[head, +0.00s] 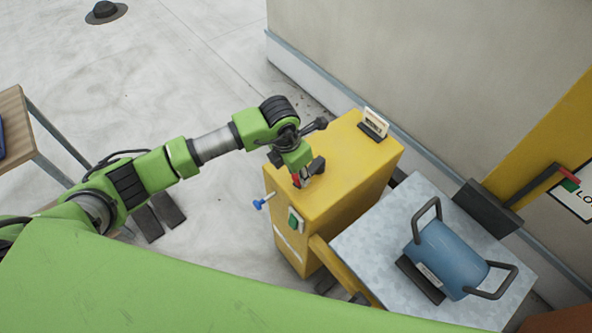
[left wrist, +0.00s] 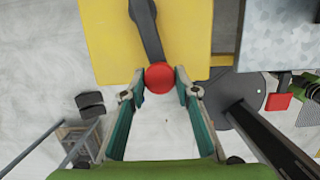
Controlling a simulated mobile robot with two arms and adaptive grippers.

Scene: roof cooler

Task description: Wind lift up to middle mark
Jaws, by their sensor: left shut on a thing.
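The yellow winch box (head: 345,165) stands in the middle of the head view. In the left wrist view, a dark crank arm (left wrist: 147,30) on the yellow box (left wrist: 105,35) ends in a round red knob (left wrist: 160,77). My left gripper (head: 298,179) is at the box's near edge, shut on the red knob; its teal fingers (left wrist: 160,88) are on either side of the knob. The metal lift platform (head: 375,235) bears a blue cylindrical load (head: 447,257) with dark handles. A partly cut-off sign (head: 577,205) and a red-and-green pointer (head: 568,178) are at the right. My right gripper is not in view.
A blue-handled knob (head: 259,204) and a green switch (head: 295,220) stick out from the box's front. A small dial (head: 374,122) stands on its top. A wall (head: 430,70) rises behind. A wooden table (head: 15,115) is at the left; pale floor between is mostly clear.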

